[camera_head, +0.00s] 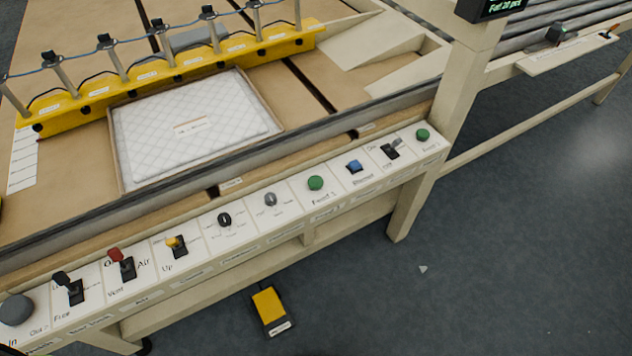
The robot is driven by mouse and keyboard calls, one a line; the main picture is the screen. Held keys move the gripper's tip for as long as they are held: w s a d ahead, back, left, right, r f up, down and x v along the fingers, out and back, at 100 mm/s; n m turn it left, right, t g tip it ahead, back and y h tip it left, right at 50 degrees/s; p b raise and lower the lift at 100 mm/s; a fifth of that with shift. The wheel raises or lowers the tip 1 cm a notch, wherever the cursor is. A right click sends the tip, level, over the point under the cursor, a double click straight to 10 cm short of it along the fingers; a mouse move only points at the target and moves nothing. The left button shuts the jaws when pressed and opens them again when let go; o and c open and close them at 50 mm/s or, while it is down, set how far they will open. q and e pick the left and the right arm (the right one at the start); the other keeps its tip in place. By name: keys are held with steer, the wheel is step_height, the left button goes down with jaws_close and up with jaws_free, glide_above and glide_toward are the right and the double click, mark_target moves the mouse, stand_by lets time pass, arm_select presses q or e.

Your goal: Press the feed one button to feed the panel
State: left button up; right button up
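A green round button (315,183) sits on the white control strip (340,192) along the machine's front edge. The small label below it seems to read "Feed" with a character I cannot read surely. A second green button (423,135) is at the strip's right end, and its label is too small to read. A white quilted panel (160,150) with a small paper label lies flat in a shallow frame on the brown table top. Neither of my grippers shows in the head view.
Between the green buttons are a blue button (354,167) and a black switch (390,151). Knobs and red, yellow and black levers line the strip's left. A yellow bar (180,72) spans behind the panel. A yellow pedal (270,306) lies on the floor.

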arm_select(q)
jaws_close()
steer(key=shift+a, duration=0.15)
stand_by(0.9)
